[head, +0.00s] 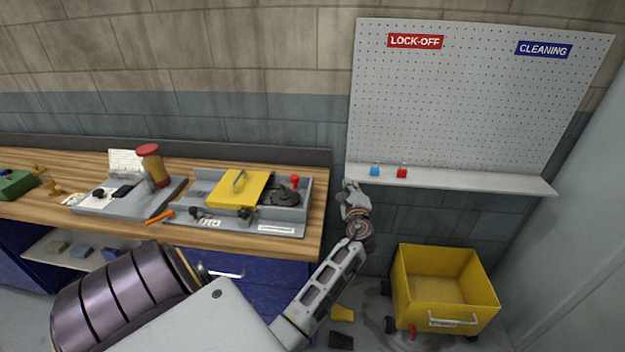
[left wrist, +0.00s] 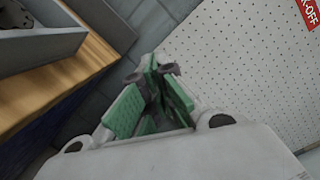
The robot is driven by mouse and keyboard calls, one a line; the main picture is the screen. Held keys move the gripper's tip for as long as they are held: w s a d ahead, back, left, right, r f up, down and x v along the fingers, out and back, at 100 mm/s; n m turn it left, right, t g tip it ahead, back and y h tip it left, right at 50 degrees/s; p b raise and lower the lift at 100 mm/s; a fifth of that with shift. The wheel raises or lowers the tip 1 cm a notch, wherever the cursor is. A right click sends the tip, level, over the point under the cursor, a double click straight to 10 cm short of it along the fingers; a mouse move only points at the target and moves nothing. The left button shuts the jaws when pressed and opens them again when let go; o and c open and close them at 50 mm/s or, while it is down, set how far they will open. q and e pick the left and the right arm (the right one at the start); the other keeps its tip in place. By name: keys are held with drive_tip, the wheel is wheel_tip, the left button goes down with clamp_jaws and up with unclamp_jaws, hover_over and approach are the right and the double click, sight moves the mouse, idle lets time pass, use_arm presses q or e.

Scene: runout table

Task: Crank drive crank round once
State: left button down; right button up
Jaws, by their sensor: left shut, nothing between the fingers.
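A dark round crank (head: 284,196) with a red knob (head: 295,180) sits at the right end of a grey tray-like unit (head: 306,200) on the wooden bench. A yellow cover (head: 240,188) with a handle lies just left of it. My left gripper (head: 350,190) is beyond the bench's right end, near the wall shelf, apart from the crank. In the left wrist view the green-padded fingers (left wrist: 156,68) are together and empty. The grey unit's corner (left wrist: 62,48) shows at the upper left there, with part of a dark thing inside. My right gripper is not in view.
A perforated board (head: 470,100) has a shelf (head: 460,181) with a blue padlock (head: 375,170) and a red one (head: 402,171). A yellow wheeled bin (head: 445,290) stands below. A second unit with a red-topped handle (head: 150,160) is further left on the bench (head: 300,245).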

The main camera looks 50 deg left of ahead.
use_arm(q)
drive_tip(key=s+a+n+g+y, duration=0.3)
drive_tip(key=s+a+n+g, duration=0.1)
drive_tip(key=n, duration=0.6)
drive_tip(key=s+g, duration=0.1)
drive_tip(key=s, duration=0.1)
drive_tip(key=shift+s+f+g, duration=0.15)
drive_tip(key=shift+s+g, duration=0.2)
drive_tip(key=shift+g, duration=0.05)
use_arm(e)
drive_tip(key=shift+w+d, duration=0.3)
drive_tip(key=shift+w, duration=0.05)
use_arm(q)
drive_tip(key=shift+a, duration=0.1)
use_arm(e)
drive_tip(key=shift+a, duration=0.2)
